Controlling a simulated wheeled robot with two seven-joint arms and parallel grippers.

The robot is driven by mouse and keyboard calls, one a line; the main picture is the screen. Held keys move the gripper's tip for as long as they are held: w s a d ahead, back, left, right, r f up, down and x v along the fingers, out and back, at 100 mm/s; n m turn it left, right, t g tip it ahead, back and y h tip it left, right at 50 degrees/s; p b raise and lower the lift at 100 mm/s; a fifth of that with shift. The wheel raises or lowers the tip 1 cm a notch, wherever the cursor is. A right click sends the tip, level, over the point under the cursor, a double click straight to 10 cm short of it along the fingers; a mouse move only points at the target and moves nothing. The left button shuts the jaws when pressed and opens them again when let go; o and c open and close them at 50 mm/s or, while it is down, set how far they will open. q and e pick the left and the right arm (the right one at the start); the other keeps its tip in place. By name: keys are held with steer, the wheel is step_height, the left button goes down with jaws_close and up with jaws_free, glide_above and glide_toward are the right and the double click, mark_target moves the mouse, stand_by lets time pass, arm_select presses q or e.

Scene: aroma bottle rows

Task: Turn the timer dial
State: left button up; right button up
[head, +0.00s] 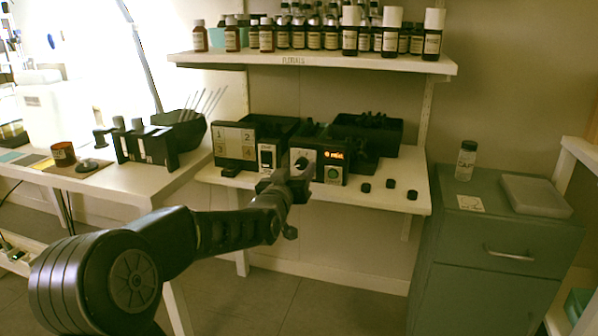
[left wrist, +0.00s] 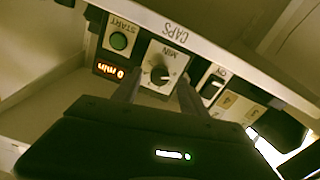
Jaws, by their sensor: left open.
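My left gripper (head: 292,180) is in front of the panel. In the left wrist view, the two fingers of my left gripper (left wrist: 158,82) are apart, one on each side of the dial. I cannot tell whether they touch it. My right gripper is not in view.
A lit orange display (head: 334,155) and a green START button (head: 333,173) are right of the dial. A switch panel (head: 267,157) is left of it. Several black caps (head: 390,183) lie on the shelf at right. Brown bottles (head: 314,38) line the upper shelf.

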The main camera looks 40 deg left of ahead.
arm_select(q)
steer(key=shift+x, duration=0.85)
steer(key=shift+c, duration=0.5)
jaws_close()
